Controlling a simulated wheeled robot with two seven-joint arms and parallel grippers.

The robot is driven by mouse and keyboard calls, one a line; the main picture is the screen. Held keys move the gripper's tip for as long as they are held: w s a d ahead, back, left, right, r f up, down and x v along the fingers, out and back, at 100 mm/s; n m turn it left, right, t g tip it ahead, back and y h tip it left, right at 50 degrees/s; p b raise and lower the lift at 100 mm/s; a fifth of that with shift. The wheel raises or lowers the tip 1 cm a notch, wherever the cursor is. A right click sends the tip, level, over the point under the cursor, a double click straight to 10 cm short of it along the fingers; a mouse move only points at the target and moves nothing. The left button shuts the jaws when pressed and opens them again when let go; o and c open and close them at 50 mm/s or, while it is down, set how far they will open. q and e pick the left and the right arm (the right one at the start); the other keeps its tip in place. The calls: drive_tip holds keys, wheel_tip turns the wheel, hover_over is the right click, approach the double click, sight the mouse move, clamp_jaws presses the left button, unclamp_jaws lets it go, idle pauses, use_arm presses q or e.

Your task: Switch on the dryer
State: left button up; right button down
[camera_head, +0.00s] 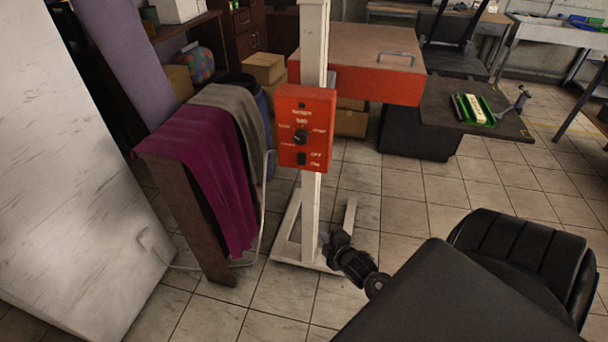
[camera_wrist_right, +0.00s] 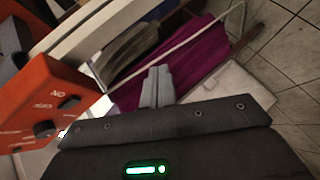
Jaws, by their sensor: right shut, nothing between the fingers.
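The dryer has a white upright post (camera_head: 313,50), a flat red head (camera_head: 360,70) and a red control box (camera_head: 306,95) facing me. The box has a round black knob (camera_head: 300,137) and below it a small black switch (camera_head: 301,158) beside the OFF and ON labels. The switch's position is too small to tell. My right gripper (camera_head: 332,243) is below the box, near the post's foot, apart from the switch. In the right wrist view its fingers (camera_wrist_right: 157,88) are shut and empty, with the control box (camera_wrist_right: 50,80) to the left. My left gripper is out of view.
A wooden rack with purple cloth (camera_head: 205,165) and grey cloth stands left of the post. A white cable (camera_head: 264,200) hangs beside it.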

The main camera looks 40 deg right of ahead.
wheel_tip(320, 180, up, 19)
drive_tip(key=w+a+n+t+b, duration=0.1)
drive_tip(key=w+n+t, duration=0.1)
drive_tip(key=n+t, duration=0.1)
drive_tip(key=shift+w+n+t, duration=0.3)
drive_tip(key=shift+t, duration=0.4)
drive_tip(key=shift+f, duration=0.15)
drive_tip(key=p, duration=0.2)
approach(298, 163)
drive_tip(key=w+a, duration=0.2)
drive_tip(key=w, duration=0.1)
drive_tip(key=d, duration=0.1)
drive_tip(key=w+d, duration=0.1)
drive_tip(key=w+d+p, duration=0.1)
drive_tip(key=shift+w+f, duration=0.25)
